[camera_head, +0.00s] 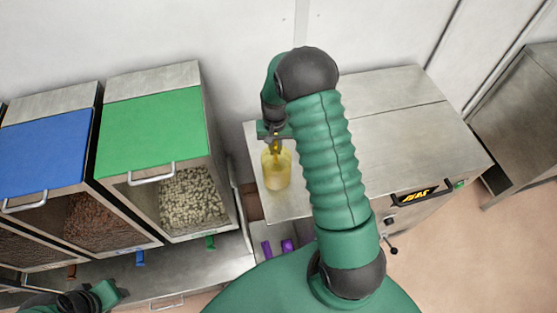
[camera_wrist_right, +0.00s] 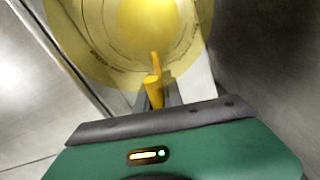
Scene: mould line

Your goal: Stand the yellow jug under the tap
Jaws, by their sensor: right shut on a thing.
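The yellow jug (camera_head: 277,170) is see-through and looks upright, at the left end of the steel-topped machine. My right gripper (camera_head: 275,139) is shut on its handle from above. In the right wrist view the jug's round body (camera_wrist_right: 140,30) fills the top, and the yellow handle (camera_wrist_right: 154,88) is between the fingers of my right gripper (camera_wrist_right: 158,95). I cannot tell whether the jug touches a surface.
A green-lidded bin (camera_head: 150,135) and a blue-lidded bin (camera_head: 45,150) stand at left. Purple pieces (camera_head: 287,246) lie below the jug in the picture.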

